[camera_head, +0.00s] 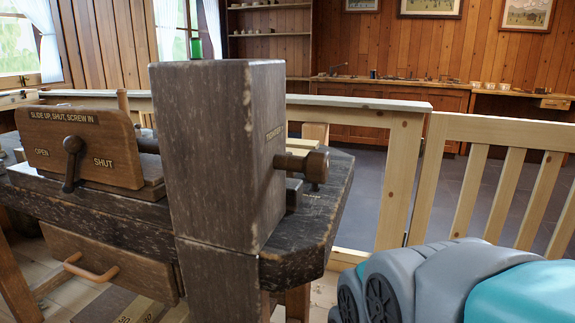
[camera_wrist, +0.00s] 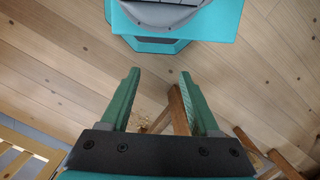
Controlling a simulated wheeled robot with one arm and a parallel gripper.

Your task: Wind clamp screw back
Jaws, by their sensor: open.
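The clamp screw (camera_head: 317,166) shows in the head view as a brown turned wooden knob on a short shaft, sticking out to the right of a tall dark wooden block (camera_head: 210,160). The block's right side carries a label that seems to read "TIGHTEN". How far the screw is wound in is hard to tell. My gripper (camera_wrist: 159,76) shows in the wrist view with two green fingers spread apart and nothing between them. It points toward the plank floor and my own teal base. The gripper is not visible in the head view, so its distance from the screw cannot be told.
A dark lever (camera_head: 72,160) hangs on a wooden housing marked "OPEN" and "SHUT", left of the block. The dark bench (camera_head: 318,215) has a drawer (camera_head: 105,262) below. A pale slatted railing (camera_head: 500,180) stands behind and to the right. Wooden legs (camera_wrist: 178,112) show near the fingers.

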